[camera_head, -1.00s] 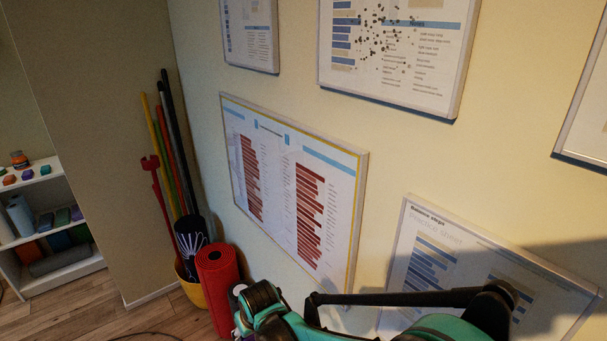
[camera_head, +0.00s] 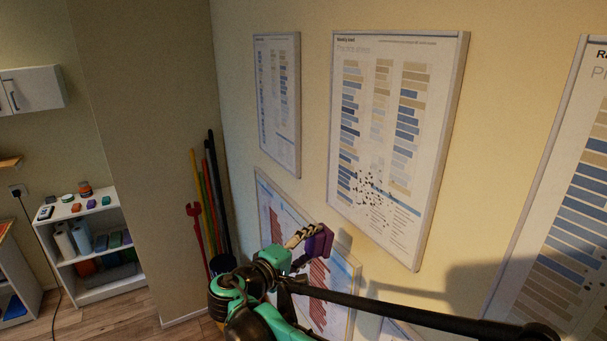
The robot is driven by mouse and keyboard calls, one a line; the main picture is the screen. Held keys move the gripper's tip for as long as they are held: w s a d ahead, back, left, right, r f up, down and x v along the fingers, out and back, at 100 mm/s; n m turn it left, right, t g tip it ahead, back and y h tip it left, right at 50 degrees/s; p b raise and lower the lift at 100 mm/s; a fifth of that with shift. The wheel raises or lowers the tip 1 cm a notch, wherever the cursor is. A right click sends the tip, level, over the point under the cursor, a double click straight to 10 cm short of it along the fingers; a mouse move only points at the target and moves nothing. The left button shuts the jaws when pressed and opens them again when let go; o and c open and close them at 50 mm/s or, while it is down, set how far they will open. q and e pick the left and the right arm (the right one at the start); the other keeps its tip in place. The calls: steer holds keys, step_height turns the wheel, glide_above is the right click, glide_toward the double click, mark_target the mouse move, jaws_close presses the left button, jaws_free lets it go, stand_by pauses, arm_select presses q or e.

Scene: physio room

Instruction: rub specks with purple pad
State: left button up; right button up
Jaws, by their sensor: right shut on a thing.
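The purple pad (camera_head: 319,243) is held in my right gripper (camera_head: 303,238), in the lower middle of the head view. The gripper is shut on it. Dark specks (camera_head: 372,198) are scattered over the lower part of a framed wall chart (camera_head: 388,110) with blue and tan bars. The pad appears below and to the left of the specks, apart from them in the picture. I cannot tell how far the pad is from the wall. My left gripper is not in view.
A chart with red bars (camera_head: 274,222) hangs behind my right arm and is partly hidden. A smaller chart (camera_head: 278,100) hangs upper left, and a large one (camera_head: 560,230) at right. Coloured poles (camera_head: 206,200) stand in the corner. A white shelf (camera_head: 102,292) stands at left.

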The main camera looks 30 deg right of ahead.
step_height(320, 180, up, 12)
steer(key=a+r+h+p, duration=0.1)
steer(key=h+p, duration=0.1)
steer(key=p, duration=0.2)
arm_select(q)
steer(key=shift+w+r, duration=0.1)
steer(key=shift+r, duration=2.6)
arm_select(e)
steer(key=shift+n+t, duration=0.4)
steer(key=shift+w+d+f, duration=0.1)
steer(key=shift+w+d, duration=0.1)
steer(key=shift+d, duration=0.7)
steer(key=shift+w+d+f, duration=0.1)
steer(key=shift+w+d, duration=0.05)
steer(key=shift+d, duration=0.8)
steer(key=shift+w+d+f, duration=0.1)
steer(key=shift+w+d, duration=0.1)
steer(key=shift+d, duration=0.7)
steer(key=shift+d, duration=0.75)
